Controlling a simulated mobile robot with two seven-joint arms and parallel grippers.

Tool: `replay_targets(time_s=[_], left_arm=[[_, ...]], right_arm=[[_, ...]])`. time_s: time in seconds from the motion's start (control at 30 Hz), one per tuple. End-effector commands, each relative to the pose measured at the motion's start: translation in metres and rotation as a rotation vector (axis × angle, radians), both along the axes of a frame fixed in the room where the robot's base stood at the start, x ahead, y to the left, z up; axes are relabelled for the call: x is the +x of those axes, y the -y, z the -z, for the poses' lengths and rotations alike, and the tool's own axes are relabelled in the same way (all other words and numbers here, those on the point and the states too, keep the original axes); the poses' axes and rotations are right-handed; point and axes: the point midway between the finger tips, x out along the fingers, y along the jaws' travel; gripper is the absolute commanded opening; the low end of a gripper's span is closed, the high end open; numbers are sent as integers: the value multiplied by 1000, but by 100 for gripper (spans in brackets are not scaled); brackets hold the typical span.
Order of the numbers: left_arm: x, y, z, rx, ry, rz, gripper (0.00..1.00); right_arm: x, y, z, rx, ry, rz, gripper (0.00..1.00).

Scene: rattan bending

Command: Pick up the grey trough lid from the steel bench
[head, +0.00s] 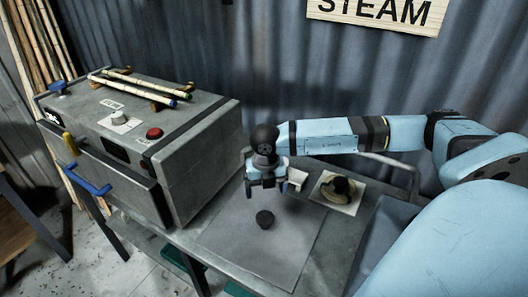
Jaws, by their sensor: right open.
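The grey trough lid (280,251) lies flat on the steel bench (172,237). It is a broad grey sheet with a round black knob (264,219) near its middle. My right gripper (267,186) points down above the far part of the lid, behind the knob in the picture. Its jaws are apart with nothing between them, and it looks clear of the knob. The gripper hides a little of the lid's far edge. My left gripper is not in the head view.
A grey metal box (190,150) with a red button (154,133) and blue handle (88,180) stands left of the lid. Rattan poles (140,84) lie on top. A pale square plate with a dark round piece (341,186) is right of the gripper. A corrugated wall (235,60) closes the back.

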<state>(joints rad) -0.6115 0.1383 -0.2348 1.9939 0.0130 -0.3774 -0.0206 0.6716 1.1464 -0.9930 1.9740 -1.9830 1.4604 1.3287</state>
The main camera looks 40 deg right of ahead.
Motion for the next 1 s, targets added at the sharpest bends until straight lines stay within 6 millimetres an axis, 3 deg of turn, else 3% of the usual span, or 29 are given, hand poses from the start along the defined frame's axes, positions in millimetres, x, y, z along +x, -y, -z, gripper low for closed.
replay_targets(time_s=[0.17, 0.5, 0.73, 1.0], left_arm=[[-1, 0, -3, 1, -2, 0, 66], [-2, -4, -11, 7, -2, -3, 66], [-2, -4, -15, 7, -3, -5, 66], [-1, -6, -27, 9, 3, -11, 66]], right_arm=[[0, 0, 17, 1, -3, 1, 90], [0, -1, 77, 1, -2, 0, 90], [0, 0, 93, 1, -1, 0, 90], [2, 1, 132, 0, -1, 0, 90]])
